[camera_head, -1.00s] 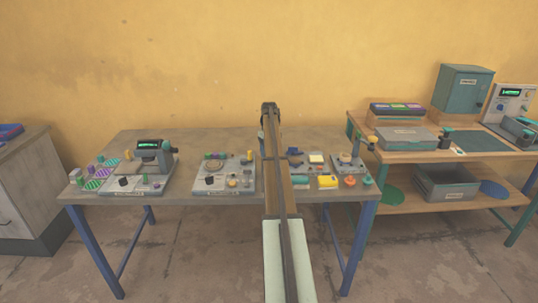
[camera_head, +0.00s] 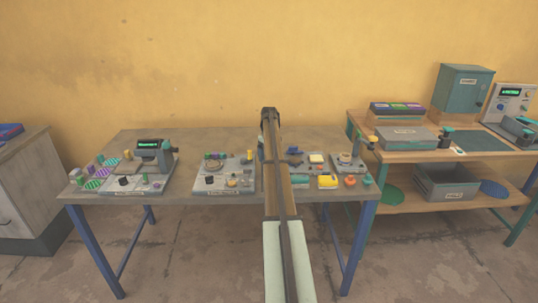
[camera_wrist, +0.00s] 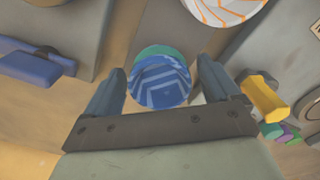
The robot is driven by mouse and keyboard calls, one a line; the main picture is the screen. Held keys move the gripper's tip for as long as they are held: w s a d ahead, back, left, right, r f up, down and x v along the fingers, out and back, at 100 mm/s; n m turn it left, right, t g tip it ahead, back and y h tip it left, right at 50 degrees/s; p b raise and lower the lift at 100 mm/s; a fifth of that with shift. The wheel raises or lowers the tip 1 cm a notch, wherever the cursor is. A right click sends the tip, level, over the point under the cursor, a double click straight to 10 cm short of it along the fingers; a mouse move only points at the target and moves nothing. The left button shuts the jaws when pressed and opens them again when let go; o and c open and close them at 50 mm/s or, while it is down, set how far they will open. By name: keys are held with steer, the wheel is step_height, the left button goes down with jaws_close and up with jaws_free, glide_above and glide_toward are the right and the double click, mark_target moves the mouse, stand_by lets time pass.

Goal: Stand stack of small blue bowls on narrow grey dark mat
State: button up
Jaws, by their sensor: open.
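In the wrist view, my gripper (camera_wrist: 160,85) is open. Its two fingers stand on either side of a round blue piece with a light-blue line pattern (camera_wrist: 160,82), which looks like the stack of small blue bowls seen from above. A green round edge (camera_wrist: 162,50) shows just beyond it. I cannot tell whether the fingers touch the blue piece. In the head view, my arm hides the gripper and the blue piece. I cannot make out the narrow dark grey mat with certainty in either view.
In the wrist view, a blue part (camera_wrist: 32,66) lies left, a yellow part (camera_wrist: 264,96) right, and a white disc with orange lines (camera_wrist: 225,8) at the top. In the head view, the grey table (camera_head: 225,140) carries several panels with small parts. A wooden bench (camera_head: 365,125) stands right.

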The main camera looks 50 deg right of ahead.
step_height(320, 180, up, 12)
steer(key=shift+r, duration=0.15)
stand_by(0.5)
